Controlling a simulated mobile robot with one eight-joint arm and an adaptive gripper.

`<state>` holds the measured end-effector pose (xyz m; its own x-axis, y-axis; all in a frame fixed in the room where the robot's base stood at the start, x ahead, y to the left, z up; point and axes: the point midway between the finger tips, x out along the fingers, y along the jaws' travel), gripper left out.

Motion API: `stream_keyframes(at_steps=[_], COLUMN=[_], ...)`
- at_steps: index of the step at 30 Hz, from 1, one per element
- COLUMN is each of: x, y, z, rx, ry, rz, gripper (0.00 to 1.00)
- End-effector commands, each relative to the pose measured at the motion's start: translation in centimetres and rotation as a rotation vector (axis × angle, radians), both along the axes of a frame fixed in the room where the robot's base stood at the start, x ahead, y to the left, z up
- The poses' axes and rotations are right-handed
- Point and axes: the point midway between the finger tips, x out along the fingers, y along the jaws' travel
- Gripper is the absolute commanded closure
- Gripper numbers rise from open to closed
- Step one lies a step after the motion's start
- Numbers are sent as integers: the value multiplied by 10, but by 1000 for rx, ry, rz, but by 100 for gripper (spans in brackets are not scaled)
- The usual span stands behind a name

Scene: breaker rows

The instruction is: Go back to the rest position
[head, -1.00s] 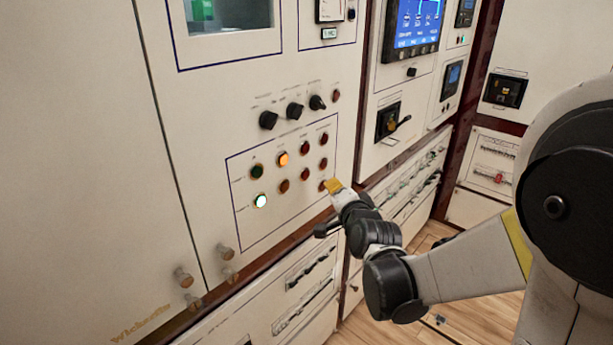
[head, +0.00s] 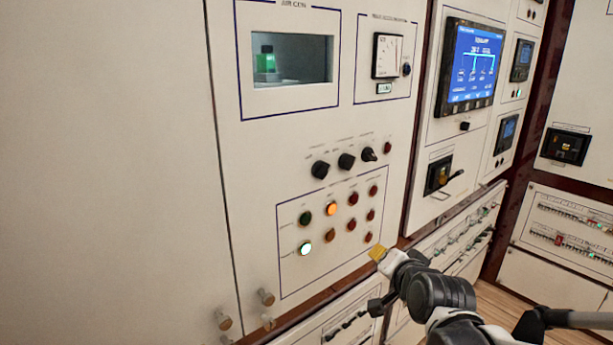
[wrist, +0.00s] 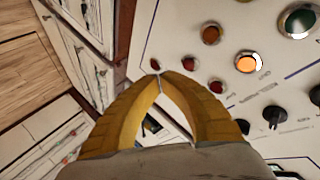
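My gripper (head: 378,253) is in front of the lower right part of the button panel in the head view. In the wrist view its two yellow fingers (wrist: 160,76) meet at the tips, and nothing is held between them. In the wrist view red buttons (wrist: 189,63) lie just beyond the fingertips. I cannot tell whether the fingertips touch the panel.
Black rotary knobs (head: 346,161) stick out above the button panel. A blue display (head: 474,62) and a switch with a lever (head: 440,176) are on the neighbouring cabinet. Breaker rows (head: 570,228) are at the right. Pale knobs (head: 266,296) jut out at the lower left.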

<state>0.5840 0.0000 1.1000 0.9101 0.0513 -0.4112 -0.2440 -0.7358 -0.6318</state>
Motion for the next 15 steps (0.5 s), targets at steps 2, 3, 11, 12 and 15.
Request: stream_keyframes(at_steps=[2,3,11,12,15], x=[-36,-54,-171,-184,-209], y=[5,7,6,5,2], z=[-1,-3,-27,-30,-37], rx=[-112,-169,-487,-519,-577], ry=[82,126,376,403,453], rz=[65,100,328,355,406], gripper=[100,100,100,100,100])
